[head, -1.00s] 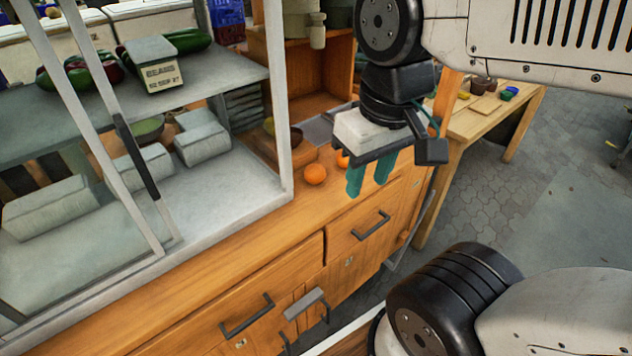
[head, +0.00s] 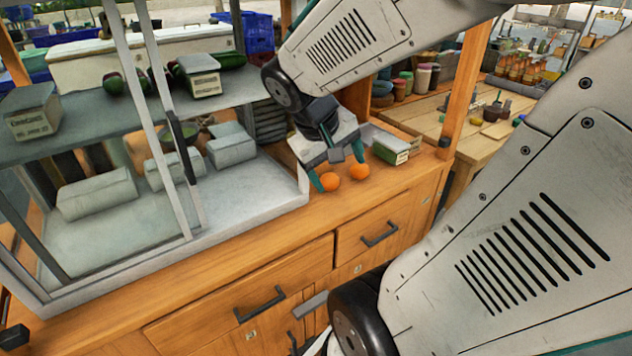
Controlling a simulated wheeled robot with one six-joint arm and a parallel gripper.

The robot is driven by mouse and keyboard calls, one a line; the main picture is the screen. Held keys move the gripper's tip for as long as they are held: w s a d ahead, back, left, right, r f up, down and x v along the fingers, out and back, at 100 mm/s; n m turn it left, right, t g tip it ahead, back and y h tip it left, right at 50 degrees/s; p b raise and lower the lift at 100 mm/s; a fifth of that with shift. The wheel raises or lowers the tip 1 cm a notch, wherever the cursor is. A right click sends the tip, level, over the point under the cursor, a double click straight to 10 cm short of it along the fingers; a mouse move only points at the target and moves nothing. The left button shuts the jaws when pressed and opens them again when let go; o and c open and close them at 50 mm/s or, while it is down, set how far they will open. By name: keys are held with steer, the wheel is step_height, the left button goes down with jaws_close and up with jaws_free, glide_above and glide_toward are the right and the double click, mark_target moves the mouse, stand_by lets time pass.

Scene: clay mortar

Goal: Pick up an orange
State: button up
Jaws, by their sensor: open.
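Two oranges rest on the wooden counter top. The left orange (head: 330,182) and the right orange (head: 359,172) lie close together, right of the glass case's corner. My gripper (head: 338,170) is open and empty, with teal fingers pointing down at the oranges. One finger is just left of the left orange. The other is by the upper left of the right orange, partly behind it. I cannot tell whether either finger touches an orange, or how far the left orange is between the fingers.
A glass display case (head: 245,205) with grey wrapped blocks stands to the left. A small labelled box (head: 391,150) sits right behind the oranges. A wooden post (head: 466,95) rises at the right. The counter front (head: 300,240) is clear.

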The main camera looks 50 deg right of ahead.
steer(key=w+d+f+m+h, duration=0.1)
steer(key=w+d+f+h, duration=0.15)
steer(key=d, duration=0.95)
steer(key=m+t+y, duration=0.2)
steer(key=t+y, duration=0.2)
steer(key=t, duration=0.2)
glide_above(331, 176)
steer(key=s+a, duration=0.1)
steer(key=s, duration=0.1)
step_height(331, 176, down, 11)
steer(key=shift+a+r, duration=0.1)
steer(key=shift+a, duration=0.05)
steer(key=shift+x, duration=1.3)
steer(key=shift+x, duration=2.45)
steer(key=shift+s+a, duration=0.1)
steer(key=shift+s, duration=0.05)
